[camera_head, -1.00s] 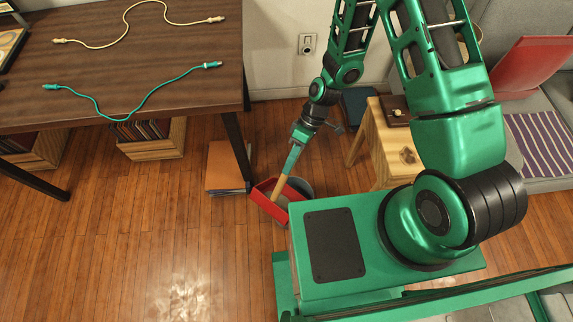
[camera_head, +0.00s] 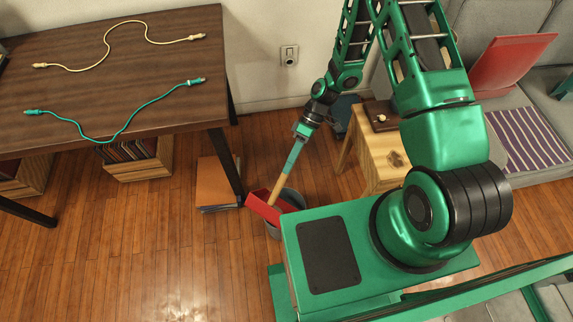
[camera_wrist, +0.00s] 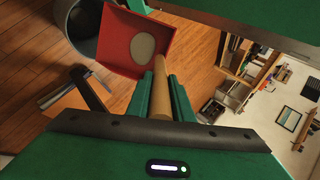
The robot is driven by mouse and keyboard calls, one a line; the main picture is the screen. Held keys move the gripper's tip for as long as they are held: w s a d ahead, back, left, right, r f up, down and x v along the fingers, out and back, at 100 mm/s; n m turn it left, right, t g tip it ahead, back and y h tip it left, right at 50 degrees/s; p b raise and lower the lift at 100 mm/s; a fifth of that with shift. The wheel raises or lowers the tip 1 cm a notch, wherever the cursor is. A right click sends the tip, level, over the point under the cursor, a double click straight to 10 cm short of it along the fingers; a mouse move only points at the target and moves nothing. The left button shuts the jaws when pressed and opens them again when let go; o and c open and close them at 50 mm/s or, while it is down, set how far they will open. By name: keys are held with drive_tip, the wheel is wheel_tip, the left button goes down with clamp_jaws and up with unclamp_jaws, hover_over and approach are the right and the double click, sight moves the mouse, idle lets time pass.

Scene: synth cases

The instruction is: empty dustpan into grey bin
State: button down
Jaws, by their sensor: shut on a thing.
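A red dustpan (camera_head: 264,206) with a wooden handle (camera_head: 280,189) hangs tilted from my gripper (camera_head: 303,131). My gripper is shut on the handle, which also shows between its fingers in the wrist view (camera_wrist: 160,88). The grey bin (camera_head: 291,198) stands on the floor, partly hidden by the dustpan and my base. The dustpan overlaps the bin in the head view; I cannot tell whether they touch. In the wrist view, the red pan (camera_wrist: 112,48) holds a rounded grey-beige lump (camera_wrist: 143,47), and the grey bin (camera_wrist: 84,28) is beside it at the upper left.
A dark table (camera_head: 60,105) with a yellow cable (camera_head: 110,52) and a teal cable (camera_head: 105,137) stands left. Its leg (camera_head: 228,166) and an orange folder stack (camera_head: 216,181) are near the bin. A wooden stool (camera_head: 377,150) stands right. The floor at front left is clear.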

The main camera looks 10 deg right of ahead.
drive_tip(key=shift+w+d+f+g+y, duration=0.25)
drive_tip(key=shift+w+d+g+y, duration=0.15)
drive_tip(key=shift+w+d, duration=0.65)
drive_tip(key=shift+s, duration=0.1)
idle(1.9)
drive_tip(key=shift+s+a+r+t+h, duration=0.25)
drive_tip(key=shift+s+a+t+h, duration=0.15)
drive_tip(key=shift+s+a, duration=0.6)
drive_tip(key=shift+s+a+r+t+h, duration=0.35)
drive_tip(key=shift+s+a+h, duration=0.1)
drive_tip(key=shift+s+a, duration=0.55)
drive_tip(key=shift+s+a+r+t+h, duration=0.2)
drive_tip(key=shift+s+a+t+h, duration=0.2)
drive_tip(key=shift+s+a, duration=0.6)
drive_tip(key=s+a+t+h, duration=0.4)
drive_tip(key=s+a+h, duration=0.1)
drive_tip(key=s+a, duration=0.5)
drive_tip(key=shift+s+a+f+t, duration=0.3)
drive_tip(key=shift+s+a+t, duration=0.05)
drive_tip(key=shift+a, duration=0.45)
